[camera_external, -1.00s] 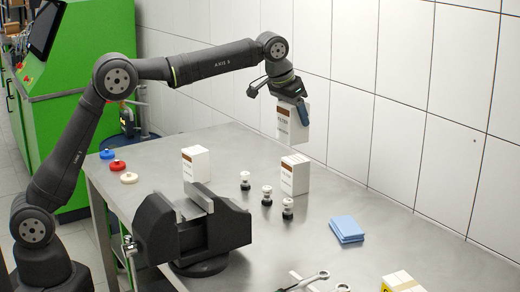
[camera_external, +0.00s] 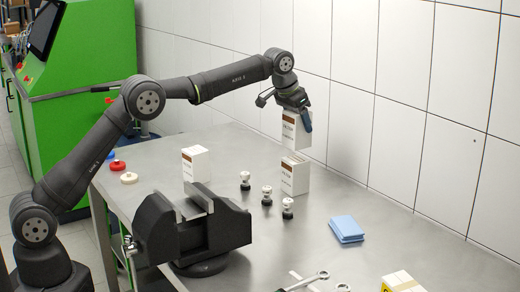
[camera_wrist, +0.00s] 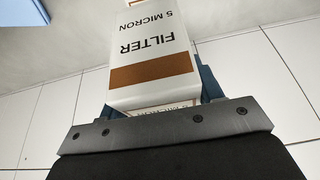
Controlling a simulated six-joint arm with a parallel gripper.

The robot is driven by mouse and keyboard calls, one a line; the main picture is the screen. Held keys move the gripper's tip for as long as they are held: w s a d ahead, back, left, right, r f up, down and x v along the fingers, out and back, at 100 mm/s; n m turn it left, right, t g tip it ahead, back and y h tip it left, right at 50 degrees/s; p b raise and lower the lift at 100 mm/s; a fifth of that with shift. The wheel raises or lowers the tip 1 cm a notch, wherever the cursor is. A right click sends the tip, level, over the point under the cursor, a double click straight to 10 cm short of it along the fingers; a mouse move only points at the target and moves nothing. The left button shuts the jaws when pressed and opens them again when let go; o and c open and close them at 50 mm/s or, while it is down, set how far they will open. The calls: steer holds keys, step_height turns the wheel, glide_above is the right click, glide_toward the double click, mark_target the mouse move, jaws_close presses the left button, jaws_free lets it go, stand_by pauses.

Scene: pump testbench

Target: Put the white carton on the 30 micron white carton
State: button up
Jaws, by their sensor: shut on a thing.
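My gripper (camera_external: 297,112) is shut on a white carton (camera_external: 295,133) with a brown band. In the wrist view the held carton (camera_wrist: 150,55) reads "FILTER 5 MICRON", and my gripper (camera_wrist: 158,95) has a blue finger on each side of it. In the external view the held carton is upright, close above a second white carton (camera_external: 294,178) standing on the table; I cannot tell whether they touch. A third white carton (camera_external: 195,164) with a brown band stands further left. The print on the two standing cartons is too small to read, so I cannot tell which is 30 micron.
Several small black-and-white fittings (camera_external: 267,195) stand in front of the second carton. A dark vise (camera_external: 190,230) is at the front left. A folded blue cloth (camera_external: 346,229) lies to the right, with wrenches (camera_external: 308,281) nearer. The tiled wall (camera_external: 400,130) runs behind the table.

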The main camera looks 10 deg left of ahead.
mark_target(291, 113)
steer(key=shift+f, duration=2)
steer(key=o, duration=1.1)
steer(key=shift+f, duration=0.15)
steer(key=v, duration=1.2)
steer(key=shift+w, duration=0.1)
